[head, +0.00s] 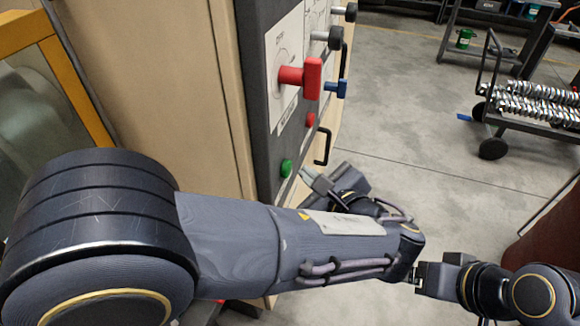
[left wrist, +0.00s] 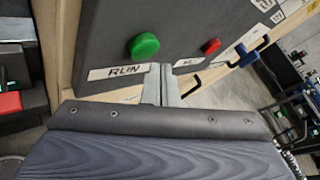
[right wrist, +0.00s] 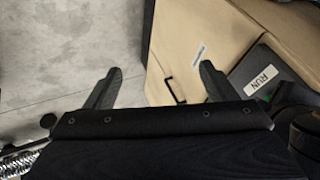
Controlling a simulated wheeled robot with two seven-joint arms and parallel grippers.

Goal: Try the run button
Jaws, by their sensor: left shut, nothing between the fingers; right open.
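The green run button (head: 286,168) is a round knob low on the dark panel. In the left wrist view the green button (left wrist: 143,46) sits above a white RUN label (left wrist: 115,71). My left gripper (head: 308,173) is shut and empty. In the left wrist view its fingertips (left wrist: 161,68) are just right of and below the green button, over the label's right end. I cannot tell whether they touch the panel. My right gripper (head: 418,274) is open and empty, away from the panel. The RUN label (right wrist: 260,80) shows at the right of the right wrist view.
A cart with metal parts (head: 535,108) stands at the right. Bare floor lies between.

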